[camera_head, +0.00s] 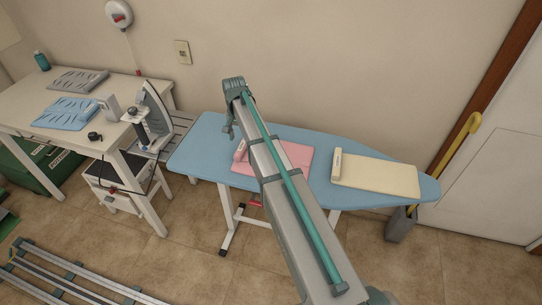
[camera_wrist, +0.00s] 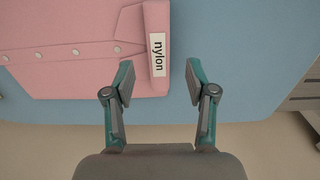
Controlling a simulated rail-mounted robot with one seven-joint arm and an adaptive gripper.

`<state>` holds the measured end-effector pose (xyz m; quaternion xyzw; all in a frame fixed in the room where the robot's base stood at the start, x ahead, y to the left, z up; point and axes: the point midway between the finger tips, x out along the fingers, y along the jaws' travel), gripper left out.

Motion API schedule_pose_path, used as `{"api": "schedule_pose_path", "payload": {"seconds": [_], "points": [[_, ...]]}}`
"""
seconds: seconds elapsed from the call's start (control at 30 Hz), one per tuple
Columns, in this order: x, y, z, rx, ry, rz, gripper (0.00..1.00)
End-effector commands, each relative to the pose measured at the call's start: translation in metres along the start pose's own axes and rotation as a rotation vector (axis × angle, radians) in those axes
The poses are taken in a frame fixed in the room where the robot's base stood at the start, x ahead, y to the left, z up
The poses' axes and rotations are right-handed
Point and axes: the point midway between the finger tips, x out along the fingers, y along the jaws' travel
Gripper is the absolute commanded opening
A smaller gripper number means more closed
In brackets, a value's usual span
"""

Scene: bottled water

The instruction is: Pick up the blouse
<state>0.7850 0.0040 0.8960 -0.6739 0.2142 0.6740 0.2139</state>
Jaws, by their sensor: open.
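A folded pink garment with a row of pale buttons, which looks like the blouse (camera_head: 295,157), lies flat on the blue ironing board (camera_head: 205,150). Part of it is hidden behind my arm. In the wrist view, the blouse (camera_wrist: 65,70) fills the upper left, with a pink block bearing a white "nylon" label at its right edge. My gripper (camera_wrist: 158,75) is open and empty, its fingertips either side of the label's lower part in the picture; the height gap cannot be told. In the head view, my gripper (camera_head: 229,131) is above the board's left half.
A folded cream garment (camera_head: 380,178) with a tag lies on the board's right side. At left, a white table (camera_head: 25,100) bears blue and grey folded garments. An iron (camera_head: 155,105) stands upright at the board's left end.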

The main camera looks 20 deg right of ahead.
Motion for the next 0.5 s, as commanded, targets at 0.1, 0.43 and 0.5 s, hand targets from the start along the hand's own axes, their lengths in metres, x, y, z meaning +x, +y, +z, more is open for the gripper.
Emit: {"api": "schedule_pose_path", "payload": {"seconds": [0.1, 0.43, 0.5], "points": [[0.007, 0.0, 0.0, 0.0, -0.001, 0.0, 0.56], [0.036, 0.002, 0.001, 0.0, -0.003, 0.001, 0.56], [0.045, 0.002, 0.0, -0.001, -0.002, 0.001, 0.56]]}}
